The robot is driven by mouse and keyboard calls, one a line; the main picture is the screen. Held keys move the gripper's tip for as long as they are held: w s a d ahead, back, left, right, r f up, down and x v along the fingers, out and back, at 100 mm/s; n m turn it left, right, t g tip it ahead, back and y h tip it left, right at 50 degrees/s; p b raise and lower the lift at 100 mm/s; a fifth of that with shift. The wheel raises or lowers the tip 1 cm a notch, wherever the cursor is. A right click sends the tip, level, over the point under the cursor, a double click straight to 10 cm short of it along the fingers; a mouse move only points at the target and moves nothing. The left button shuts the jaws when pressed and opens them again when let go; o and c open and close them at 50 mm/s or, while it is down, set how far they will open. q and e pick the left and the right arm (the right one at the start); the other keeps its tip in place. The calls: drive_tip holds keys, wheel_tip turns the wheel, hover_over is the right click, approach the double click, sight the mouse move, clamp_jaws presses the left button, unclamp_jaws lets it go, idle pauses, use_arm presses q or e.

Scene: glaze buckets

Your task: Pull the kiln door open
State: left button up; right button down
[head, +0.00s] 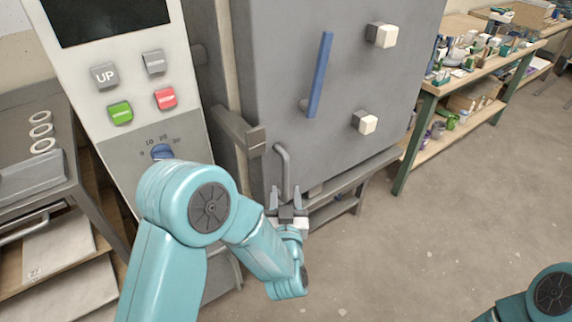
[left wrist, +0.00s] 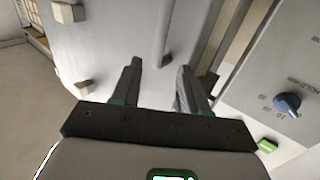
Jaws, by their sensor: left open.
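The kiln door (head: 360,85) is a large grey panel and looks closed. A thin grey bent bar handle (head: 284,170) sits on its lower left part. The door (left wrist: 120,45) and a grey bar (left wrist: 164,35) that looks like the handle also show in the left wrist view. My left gripper (head: 291,190) is open at the lower end of the handle. In the left wrist view the gripper (left wrist: 158,72) has its two fingers spread, with the bar's end near the gap between them. I cannot tell whether they touch. My right gripper is out of view.
A grey latch block (head: 255,140) juts out left of the handle. A blue bar (head: 319,75) and white-tipped pegs (head: 381,35) stick out from the door. A control panel (head: 125,75) stands left. A cluttered workbench (head: 470,70) is at right; the floor (head: 450,220) before it is clear.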

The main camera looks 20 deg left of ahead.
sight(285, 170)
use_arm(q)
drive_tip(key=p+x, duration=0.1)
drive_tip(key=x, duration=0.9)
drive_tip(key=shift+w+f, duration=0.1)
drive_tip(key=shift+w, duration=0.05)
clamp_jaws()
